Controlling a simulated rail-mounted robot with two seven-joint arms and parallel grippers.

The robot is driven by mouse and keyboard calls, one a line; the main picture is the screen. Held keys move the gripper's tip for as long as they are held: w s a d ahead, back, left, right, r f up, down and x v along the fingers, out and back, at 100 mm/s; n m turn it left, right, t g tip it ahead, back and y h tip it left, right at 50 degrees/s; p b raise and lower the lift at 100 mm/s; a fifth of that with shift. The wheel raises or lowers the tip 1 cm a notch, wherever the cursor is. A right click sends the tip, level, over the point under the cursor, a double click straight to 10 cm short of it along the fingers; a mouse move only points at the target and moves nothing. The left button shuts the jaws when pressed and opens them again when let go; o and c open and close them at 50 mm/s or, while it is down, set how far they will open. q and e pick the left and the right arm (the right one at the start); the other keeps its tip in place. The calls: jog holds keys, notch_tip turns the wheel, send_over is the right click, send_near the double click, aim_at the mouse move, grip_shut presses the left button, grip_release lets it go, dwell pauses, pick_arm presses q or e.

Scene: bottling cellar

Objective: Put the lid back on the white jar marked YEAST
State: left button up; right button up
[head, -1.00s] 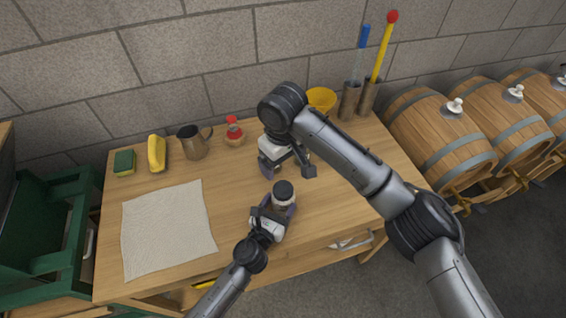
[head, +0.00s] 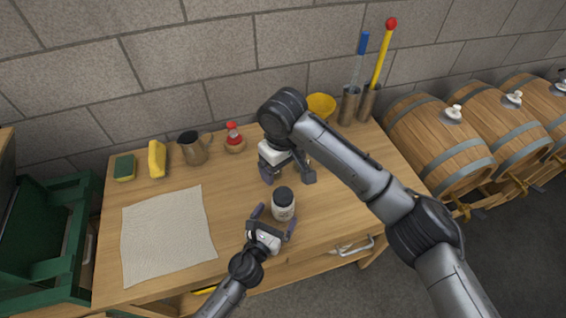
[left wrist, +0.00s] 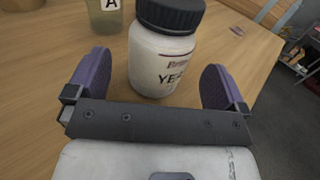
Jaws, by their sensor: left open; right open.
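The white jar marked YEAST (head: 283,210) stands upright on the table, and its label shows in the left wrist view (left wrist: 158,68). The black lid (head: 283,194) sits on top of the jar and looks level; it also shows in the left wrist view (left wrist: 170,14). My left gripper (head: 273,218) is open at the near side of the jar, one finger to each side, with gaps between jar and fingers in the left wrist view. My right gripper (head: 288,178) is open and empty, pointing down just behind the jar.
A container marked A (left wrist: 105,18) stands beyond the jar. A metal mug (head: 194,150), red-topped bottle (head: 234,138), yellow bowl (head: 321,104) and tool holders (head: 349,103) line the back. A pale cloth (head: 165,235) covers the left; the table's front edge is close.

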pick_arm(q)
jog(key=v, duration=1.1)
jog(key=shift+s+a, duration=0.2)
jog(key=shift+s, duration=0.15)
